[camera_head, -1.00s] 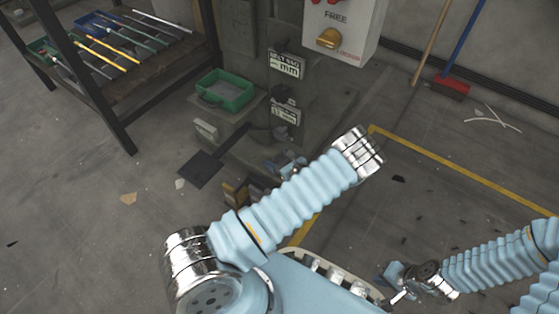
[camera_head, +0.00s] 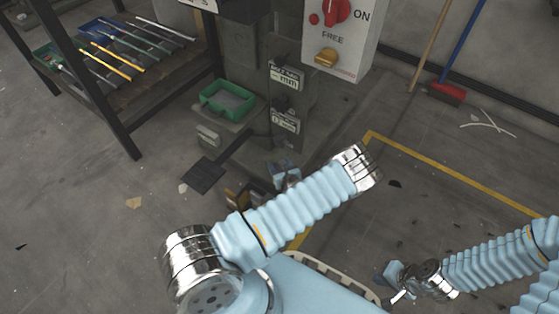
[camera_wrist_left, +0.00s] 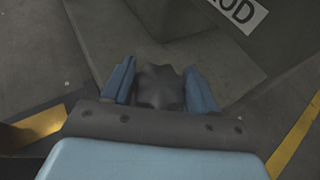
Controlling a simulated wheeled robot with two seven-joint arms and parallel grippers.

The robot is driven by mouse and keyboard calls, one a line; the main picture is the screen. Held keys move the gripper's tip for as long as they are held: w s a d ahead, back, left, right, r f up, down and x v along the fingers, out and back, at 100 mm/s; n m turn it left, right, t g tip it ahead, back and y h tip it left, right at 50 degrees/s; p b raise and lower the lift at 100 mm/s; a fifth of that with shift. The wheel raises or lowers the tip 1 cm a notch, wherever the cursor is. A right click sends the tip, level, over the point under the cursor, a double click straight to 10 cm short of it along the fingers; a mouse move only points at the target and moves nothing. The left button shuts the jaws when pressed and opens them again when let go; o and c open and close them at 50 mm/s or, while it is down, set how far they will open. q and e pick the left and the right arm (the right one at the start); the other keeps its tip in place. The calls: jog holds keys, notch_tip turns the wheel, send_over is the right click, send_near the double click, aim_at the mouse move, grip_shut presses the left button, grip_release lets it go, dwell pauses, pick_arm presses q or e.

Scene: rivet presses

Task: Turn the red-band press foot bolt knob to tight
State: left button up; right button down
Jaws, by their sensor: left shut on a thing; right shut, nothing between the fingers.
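The dark lobed foot bolt knob (camera_wrist_left: 158,88) sits at the base of the machine in the left wrist view. My left gripper (camera_wrist_left: 160,82) has its two blue fingers on either side of it and is shut on it. In the head view my left gripper (camera_head: 284,172) is low by the foot of the press (camera_head: 240,130), partly behind my own arm, and the knob cannot be made out there. I see no red band in these frames. My right gripper (camera_head: 392,274) is shut and empty over the floor at the lower right.
A control box (camera_head: 340,40) with a red switch and a yellow knob is on the press. A green tray (camera_head: 227,99) and a dark pedal (camera_head: 204,174) are at its left. A rack with rods (camera_head: 120,45) stands further left.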

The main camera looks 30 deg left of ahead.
pick_arm(q)
jog(key=shift+s+a+r+m+t+h+p, duration=0.1)
jog(key=shift+r+m+t+h+p, duration=0.15)
jog(key=shift+m+t+h+p, duration=0.45)
jog(key=shift+f+m, duration=0.2)
jog(key=shift+m, duration=0.1)
pick_arm(e)
notch_tip(320, 180, up, 3)
pick_arm(q)
jog(key=o, duration=1)
jog(key=shift+c, duration=0.2)
jog(key=p+v, duration=0.2)
jog(key=v, duration=1.1)
jog(key=shift+s+r+p, duration=0.15)
jog(key=shift+s+p, duration=0.2)
jog(key=shift+p, duration=0.05)
pick_arm(e)
jog(key=shift+a+v, duration=0.25)
jog(key=shift+v, duration=0.95)
pick_arm(q)
jog(key=shift+d, duration=0.2)
pick_arm(e)
jog(key=shift+w, duration=0.1)
